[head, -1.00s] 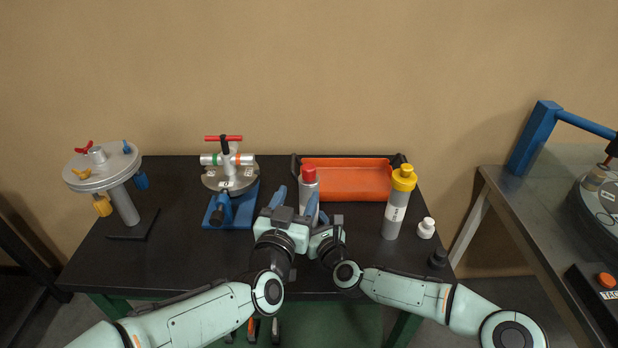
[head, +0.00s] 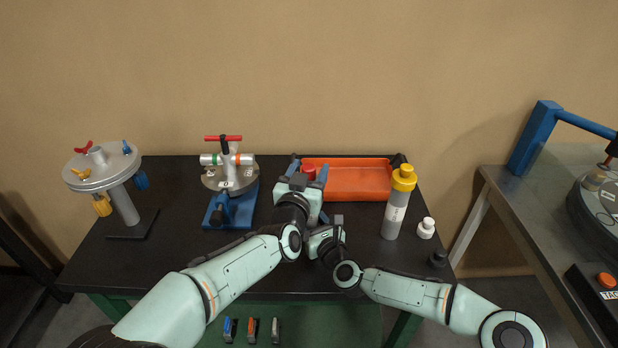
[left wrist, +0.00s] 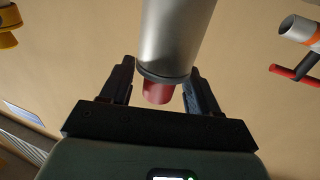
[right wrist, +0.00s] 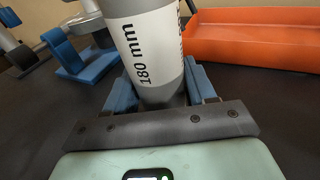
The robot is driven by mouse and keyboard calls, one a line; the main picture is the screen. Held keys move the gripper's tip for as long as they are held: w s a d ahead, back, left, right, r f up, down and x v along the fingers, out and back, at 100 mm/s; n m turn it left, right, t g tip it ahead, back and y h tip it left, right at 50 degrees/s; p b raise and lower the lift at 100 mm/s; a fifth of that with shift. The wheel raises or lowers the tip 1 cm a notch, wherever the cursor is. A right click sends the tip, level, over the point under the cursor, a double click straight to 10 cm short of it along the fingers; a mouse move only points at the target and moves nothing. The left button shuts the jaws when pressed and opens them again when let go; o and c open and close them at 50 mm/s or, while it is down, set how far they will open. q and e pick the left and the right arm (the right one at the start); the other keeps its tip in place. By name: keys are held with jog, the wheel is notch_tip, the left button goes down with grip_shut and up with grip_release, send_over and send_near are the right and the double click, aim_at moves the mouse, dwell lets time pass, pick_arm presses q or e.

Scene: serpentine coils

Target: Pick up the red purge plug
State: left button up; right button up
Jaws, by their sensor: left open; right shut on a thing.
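The red purge plug (head: 309,171) sits on the end of an upright grey cylinder, mostly behind my left gripper (head: 308,176) in the head view. In the left wrist view the plug (left wrist: 158,93) sticks out of the metal cylinder (left wrist: 178,40) between the two fingers. The left gripper is open, with a gap visible beside the plug. My right gripper (right wrist: 160,85) is shut on the cylinder's lower part, whose white label (right wrist: 150,45) reads 180 mm. In the head view the left hand hides most of the cylinder.
An orange tray (head: 358,180) lies just behind and to the right. A yellow-capped cylinder (head: 397,205) and a white bottle (head: 426,228) stand further right. A valve on a blue base (head: 232,205) and a round stand (head: 103,166) are left. The front left tabletop is clear.

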aim_at(309, 166)
pick_arm(q)
jog(key=c, duration=1.1)
jog(key=shift+r, duration=0.1)
notch_tip(309, 166, up, 10)
jog(key=shift+f, duration=0.1)
